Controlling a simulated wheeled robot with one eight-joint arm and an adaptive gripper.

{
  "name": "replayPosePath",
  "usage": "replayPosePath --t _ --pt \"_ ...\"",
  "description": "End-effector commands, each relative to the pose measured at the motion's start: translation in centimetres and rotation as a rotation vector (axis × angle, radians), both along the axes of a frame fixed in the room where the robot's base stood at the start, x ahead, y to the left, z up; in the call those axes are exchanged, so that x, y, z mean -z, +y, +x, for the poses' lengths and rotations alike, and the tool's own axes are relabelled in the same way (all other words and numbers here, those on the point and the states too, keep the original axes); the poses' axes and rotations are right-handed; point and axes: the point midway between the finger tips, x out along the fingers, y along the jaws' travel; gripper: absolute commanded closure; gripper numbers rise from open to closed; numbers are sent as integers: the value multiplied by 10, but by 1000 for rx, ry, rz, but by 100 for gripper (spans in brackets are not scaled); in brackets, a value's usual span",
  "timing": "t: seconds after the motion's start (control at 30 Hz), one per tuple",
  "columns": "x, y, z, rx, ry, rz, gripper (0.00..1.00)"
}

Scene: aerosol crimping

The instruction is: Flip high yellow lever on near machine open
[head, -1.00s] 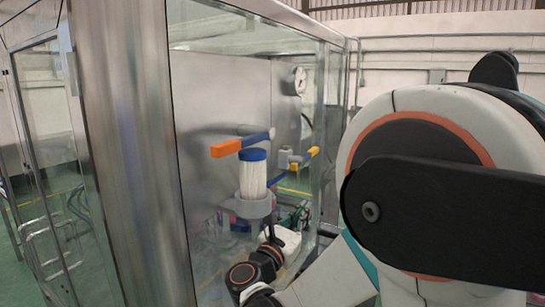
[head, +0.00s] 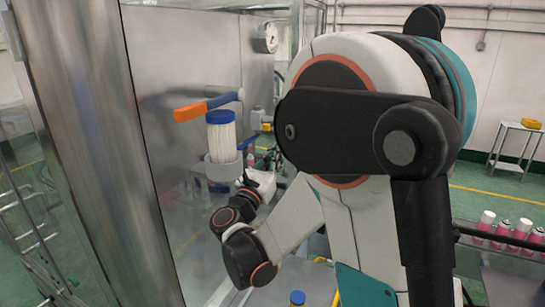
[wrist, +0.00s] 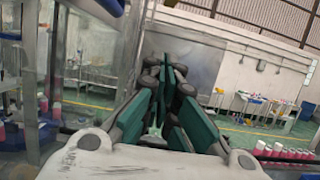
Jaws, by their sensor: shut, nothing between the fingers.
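In the head view, a lever with an orange tip and blue handle (head: 190,112) sticks out leftward from the steel machine (head: 185,60), above a blue-capped white ribbed cylinder (head: 222,140). A small yellow patch (head: 267,127) shows behind it, beside my arm; I cannot tell whether it is the yellow lever. My gripper's white base shows low behind the cylinder, with its fingers hidden there. In the wrist view my gripper (wrist: 165,66) has its teal fingers together, with nothing seen between them. No yellow lever is clear in the wrist view.
A steel post and glass panel (head: 75,120) stand at the left of the machine. A round gauge (head: 266,38) is on its wall. My arm covers much of the middle. Pink and white cans (head: 500,232) stand in a row at right. A small table (head: 515,142) stands farther back.

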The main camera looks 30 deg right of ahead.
Motion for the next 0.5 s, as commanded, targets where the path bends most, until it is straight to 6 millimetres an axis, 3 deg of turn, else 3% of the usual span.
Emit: replayPosePath --t 0.27,0.5 --pt "-18 -43 32 2 0 0 100" --pt "-49 -41 32 -1 -1 0 100"
